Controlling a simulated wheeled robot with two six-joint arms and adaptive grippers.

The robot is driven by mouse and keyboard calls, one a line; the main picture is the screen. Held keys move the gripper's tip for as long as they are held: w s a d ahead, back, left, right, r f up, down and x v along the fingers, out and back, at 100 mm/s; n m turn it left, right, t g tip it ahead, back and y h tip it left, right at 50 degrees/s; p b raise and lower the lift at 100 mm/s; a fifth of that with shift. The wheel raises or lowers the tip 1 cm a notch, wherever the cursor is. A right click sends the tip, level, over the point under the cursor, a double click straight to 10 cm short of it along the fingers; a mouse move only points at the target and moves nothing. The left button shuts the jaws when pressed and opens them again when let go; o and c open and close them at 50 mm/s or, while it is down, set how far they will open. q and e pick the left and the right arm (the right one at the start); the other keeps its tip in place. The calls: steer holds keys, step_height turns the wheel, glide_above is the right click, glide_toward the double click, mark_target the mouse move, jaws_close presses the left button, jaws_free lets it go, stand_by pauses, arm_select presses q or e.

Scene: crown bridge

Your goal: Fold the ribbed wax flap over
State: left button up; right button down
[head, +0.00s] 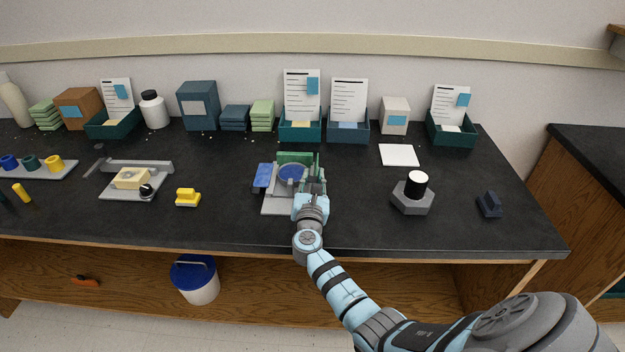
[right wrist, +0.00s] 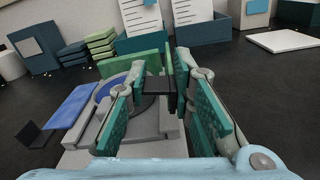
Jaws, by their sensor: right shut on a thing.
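A grey fixture (head: 280,205) stands at the middle of the bench, with a round blue disc (head: 290,173) in it. A blue flap-like piece (head: 263,176) lies along its left side; it also shows in the right wrist view (right wrist: 72,107). A green upright plate (head: 295,157) stands behind the disc. I cannot tell which piece is the ribbed wax flap; no ribs are clear. My right gripper (right wrist: 161,72) is at the fixture's right side, shut on a small dark block (right wrist: 157,88) between its green pads. My left gripper is not in view.
A yellow block (head: 187,198) and a grey tray with a cream block (head: 132,179) lie to the left. A grey hexagonal base with a black and white cylinder (head: 414,191) and a dark blue block (head: 489,206) stand right. Boxes and teal bins (head: 300,131) line the back.

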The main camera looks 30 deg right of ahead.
steer(key=shift+s+d+f+m+b, duration=0.1)
steer(key=shift+s+d+m+b, duration=0.15)
steer(key=shift+m, duration=0.6)
steer(key=shift+s+d+m+b, duration=0.1)
steer(key=shift+d+m+b, duration=0.25)
steer(key=shift+m, duration=0.55)
steer(key=shift+s+d+f+m+b, duration=0.1)
steer(key=shift+s+d+m+b, duration=0.2)
steer(key=shift+m, duration=0.55)
steer(key=shift+w+a+r, duration=0.1)
steer(key=shift+a, duration=0.05)
steer(key=c, duration=1.6)
jaws_free()
steer(key=shift+o, duration=0.6)
steer(key=shift+w, duration=0.1)
steer(key=v, duration=1.2)
steer(key=shift+a, duration=0.1)
